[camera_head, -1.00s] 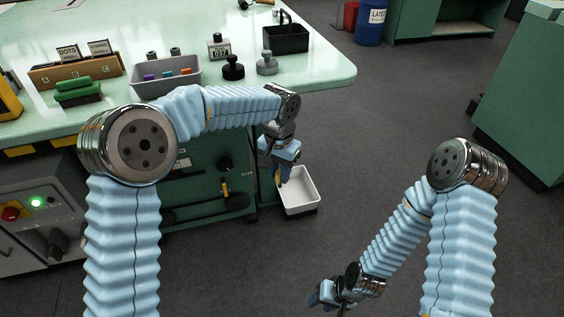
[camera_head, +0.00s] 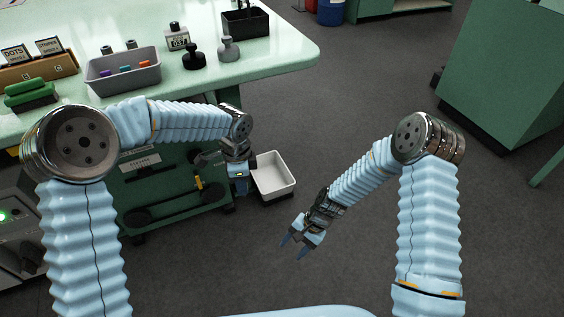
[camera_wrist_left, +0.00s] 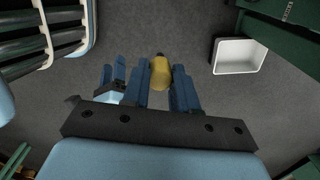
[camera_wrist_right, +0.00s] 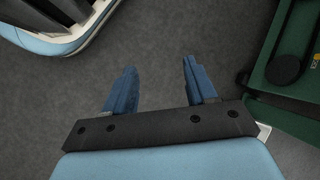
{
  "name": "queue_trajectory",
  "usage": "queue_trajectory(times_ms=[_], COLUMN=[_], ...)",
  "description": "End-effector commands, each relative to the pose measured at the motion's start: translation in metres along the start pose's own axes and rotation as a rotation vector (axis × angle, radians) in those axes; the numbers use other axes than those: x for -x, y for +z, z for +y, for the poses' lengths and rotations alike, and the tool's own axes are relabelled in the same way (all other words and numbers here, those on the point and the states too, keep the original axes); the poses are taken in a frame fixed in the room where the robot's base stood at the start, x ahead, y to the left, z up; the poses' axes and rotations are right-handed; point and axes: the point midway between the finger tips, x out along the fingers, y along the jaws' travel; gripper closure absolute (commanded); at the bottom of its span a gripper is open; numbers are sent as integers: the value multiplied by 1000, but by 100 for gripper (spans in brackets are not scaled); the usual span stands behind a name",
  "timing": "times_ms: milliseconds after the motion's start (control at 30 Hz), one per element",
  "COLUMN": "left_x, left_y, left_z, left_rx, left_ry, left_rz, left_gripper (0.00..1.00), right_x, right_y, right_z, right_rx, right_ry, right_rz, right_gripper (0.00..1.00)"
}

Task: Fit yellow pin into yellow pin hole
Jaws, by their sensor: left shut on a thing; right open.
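My left gripper (camera_head: 241,190) hangs in front of the green cabinet under the table, just left of the white bin. In the left wrist view its blue fingers (camera_wrist_left: 159,88) are shut on the yellow pin (camera_wrist_left: 160,73), a rounded yellow piece with a dark tip. The pin is not clear in the head view. My right gripper (camera_head: 296,246) is open and empty over the bare floor; its spread fingers (camera_wrist_right: 155,88) show in the right wrist view. A small yellow upright part (camera_head: 198,182) shows on the cabinet front. I cannot tell whether it is the pin hole.
The white bin (camera_head: 291,188) stands beside the green cabinet and also shows in the left wrist view (camera_wrist_left: 240,72). The green tabletop (camera_head: 270,62) holds a grey tray (camera_head: 123,80) and several stamps. Dark floor (camera_head: 350,110) is free between the table and the right-hand cabinet (camera_head: 500,75).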

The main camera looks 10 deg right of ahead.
Motion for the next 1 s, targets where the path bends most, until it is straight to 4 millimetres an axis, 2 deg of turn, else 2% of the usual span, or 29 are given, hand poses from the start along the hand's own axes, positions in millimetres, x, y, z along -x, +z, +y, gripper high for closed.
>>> queue_trajectory(times_ms=[33,100,167,300,400,533,633,733,1000], left_x=[0,0,0,0,0,0,0,0,0], left_y=[0,0,0,0,0,0,0,0,0], left_z=[0,0,0,0,0,0,0,0,0], left_rx=[0,1,1,2,2,2,2,2,2], left_ry=[0,0,0,0,0,0,0,0,0], left_rz=[0,0,0,0,0,0,0,0,0], left_gripper=[100,100,100,100,100,100,100,100,100], right_x=[12,33,56,117,156,190,201,198,157], right_y=[-13,-23,-30,-35,-35,-32,-29,-24,4], right_z=[-23,-53,-79,-128,-148,-162,-166,-169,-183], right_rx=[-89,-215,-308,-457,-510,-538,-545,-547,-545], right_ry=[-26,-58,-85,-129,-139,-139,-135,-133,-131], right_rz=[-46,-138,-222,-414,-525,-615,-647,-657,-656], right_gripper=[44,44,44,44,44,44,44,44,44])
